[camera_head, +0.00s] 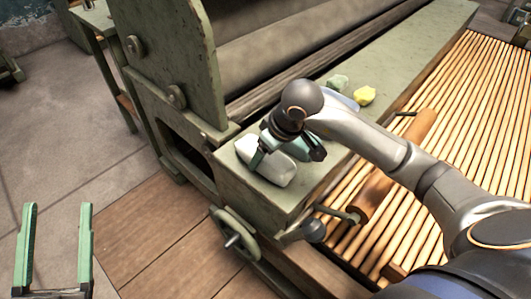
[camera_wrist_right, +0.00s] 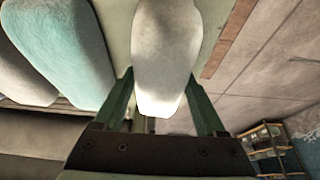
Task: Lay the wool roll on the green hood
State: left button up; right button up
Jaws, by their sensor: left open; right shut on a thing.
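A white wool roll (camera_head: 270,165) is at the near left end of the machine's long flat green top, which looks to be the green hood (camera_head: 420,52). My right gripper (camera_head: 288,148) is shut on this roll from above. In the right wrist view the white roll (camera_wrist_right: 165,50) lies between the two green fingers (camera_wrist_right: 158,118). I cannot tell whether the roll touches the green surface or hangs just above it. My left gripper (camera_head: 56,250) is open and empty above the floor at lower left.
A teal roll (camera_wrist_right: 65,45) lies beside the white one in the wrist view. A pale green lump (camera_head: 338,82) and a yellow lump (camera_head: 364,95) sit farther along the top. A handwheel (camera_head: 234,238) and a slatted bed (camera_head: 470,120) with a wooden roller (camera_head: 372,195) flank it.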

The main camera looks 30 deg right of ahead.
jog(key=o, duration=1.3)
pick_arm(q)
jog(key=shift+s+r+m+h, duration=0.3)
jog(key=shift+r+h, duration=0.1)
jog(key=shift+r, duration=0.35)
pick_arm(e)
jog(key=p+v, duration=0.1)
jog(key=v, duration=0.2)
jog(key=shift+w, duration=0.15)
jog(key=p+v, duration=0.1)
jog(key=v, duration=0.7)
jog(key=shift+r+p, duration=0.25)
jog(key=shift+p, duration=0.1)
jog(key=shift+s+d+r, duration=0.1)
jog(key=shift+s+r, duration=0.2)
jog(key=shift+s, duration=0.05)
pick_arm(q)
jog(key=w+f+n+g+y, duration=0.1)
jog(key=f+n+g+y, duration=0.1)
jog(key=f, duration=0.6)
jog(key=w+a+f+n+g+y, duration=0.1)
jog(key=w+f+n+g+y, duration=0.1)
jog(key=f, duration=0.5)
jog(key=shift+f+n+g+y, duration=0.3)
jog(key=shift+f+g+y, duration=0.1)
jog(key=shift+g+y, duration=0.4)
